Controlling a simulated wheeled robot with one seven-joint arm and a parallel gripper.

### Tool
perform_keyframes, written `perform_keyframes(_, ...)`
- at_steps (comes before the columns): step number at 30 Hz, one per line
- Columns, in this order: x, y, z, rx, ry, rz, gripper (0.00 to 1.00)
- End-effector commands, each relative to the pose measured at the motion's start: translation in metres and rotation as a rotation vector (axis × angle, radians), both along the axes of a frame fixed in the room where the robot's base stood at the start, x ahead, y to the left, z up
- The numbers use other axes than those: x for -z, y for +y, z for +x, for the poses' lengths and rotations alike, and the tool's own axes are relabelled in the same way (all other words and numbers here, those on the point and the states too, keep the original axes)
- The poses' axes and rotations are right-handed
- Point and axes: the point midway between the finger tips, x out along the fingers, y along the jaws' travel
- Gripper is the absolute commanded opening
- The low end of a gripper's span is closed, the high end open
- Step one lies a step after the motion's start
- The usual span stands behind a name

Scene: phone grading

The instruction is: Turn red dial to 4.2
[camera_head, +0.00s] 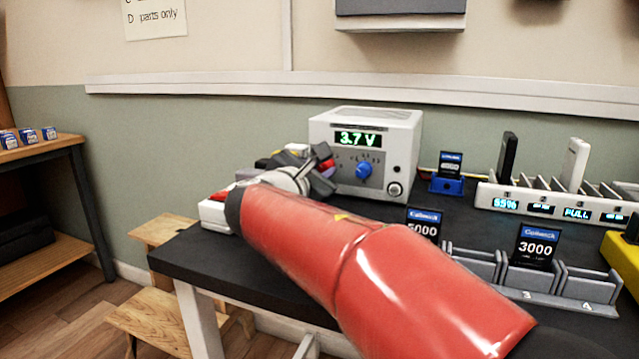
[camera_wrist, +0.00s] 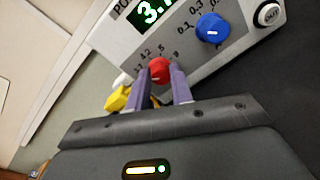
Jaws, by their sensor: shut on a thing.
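The red dial (camera_wrist: 158,70) is on the front panel of a grey power supply (camera_head: 402,140), whose display (camera_head: 358,139) reads 3.7 V. Printed numbers ring the dial in the wrist view. My gripper (camera_wrist: 165,82) has its two purple-grey fingers shut on the red dial, one on either side. In the head view my gripper (camera_head: 325,172) is at the left of the panel and mostly covers the dial. A blue dial (camera_wrist: 212,28) is to the right of the red one and is not touched.
A round button (camera_head: 394,188) is at the panel's lower right. A small blue stand (camera_head: 447,185) and a charging rack (camera_head: 545,203) with phones stand to the right. Grey slots with labelled cards (camera_head: 538,246) line the table's front. My red arm crosses the table.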

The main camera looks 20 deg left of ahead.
Motion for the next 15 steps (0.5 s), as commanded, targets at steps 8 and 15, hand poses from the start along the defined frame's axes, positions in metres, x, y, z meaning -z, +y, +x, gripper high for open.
perform_keyframes(8, 0.0043, -0.0014, 0.0002, 0.001, -0.022, 0.264, 0.00)
perform_keyframes(15, 0.0040, -0.0018, 0.0003, 0.000, -0.040, 0.488, 0.00)
